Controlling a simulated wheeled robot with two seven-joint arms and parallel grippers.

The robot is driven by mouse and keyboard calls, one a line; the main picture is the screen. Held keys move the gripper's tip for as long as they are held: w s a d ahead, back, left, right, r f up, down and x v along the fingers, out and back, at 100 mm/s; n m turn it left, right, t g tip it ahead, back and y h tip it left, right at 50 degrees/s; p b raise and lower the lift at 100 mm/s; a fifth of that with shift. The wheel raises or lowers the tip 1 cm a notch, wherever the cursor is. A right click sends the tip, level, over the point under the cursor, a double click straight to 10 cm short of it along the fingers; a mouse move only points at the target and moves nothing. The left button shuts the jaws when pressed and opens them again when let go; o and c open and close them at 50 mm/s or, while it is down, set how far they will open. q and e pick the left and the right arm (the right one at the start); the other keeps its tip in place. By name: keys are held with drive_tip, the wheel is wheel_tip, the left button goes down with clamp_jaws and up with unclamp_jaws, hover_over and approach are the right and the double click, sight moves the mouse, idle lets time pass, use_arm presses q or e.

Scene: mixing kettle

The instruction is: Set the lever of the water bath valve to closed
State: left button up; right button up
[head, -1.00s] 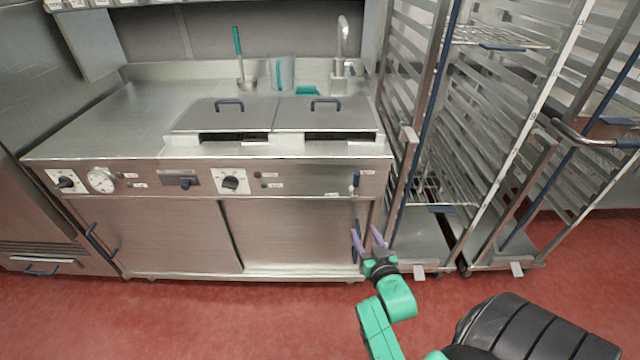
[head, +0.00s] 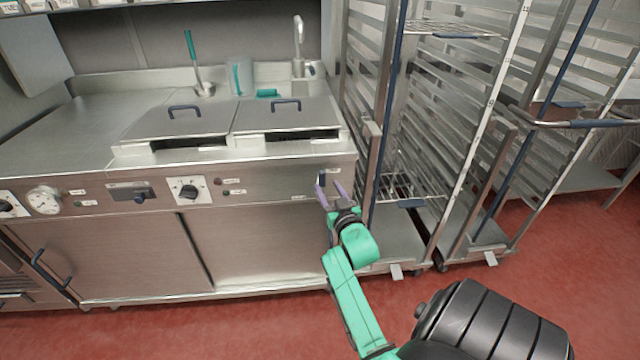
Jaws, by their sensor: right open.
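The valve lever (head: 322,178) is a small dark blue handle at the right end of the steel front panel (head: 262,186), below the lidded basins. It looks roughly upright, but it is small and its lower part is hidden by my gripper. My right gripper (head: 330,188) has its two purple fingers apart and empty, pointing up at the lever. The left finger overlaps the lever's lower end in the head view; I cannot tell whether they touch. My left gripper is not in view.
A tall steel rack trolley (head: 432,130) stands close to the right of the unit, beside my right arm. A control knob (head: 188,190) and a gauge (head: 44,200) sit further left on the panel. Red floor (head: 200,330) lies open in front.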

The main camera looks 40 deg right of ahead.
sight(323, 179)
drive_tip(key=b+x, duration=0.3)
drive_tip(key=x, duration=0.2)
drive_tip(key=shift+w+f, duration=0.1)
drive_tip(key=shift+f, duration=0.1)
drive_tip(key=shift+w+d+r, duration=0.15)
drive_tip(key=shift+w, duration=0.05)
drive_tip(key=shift+w+r, duration=0.1)
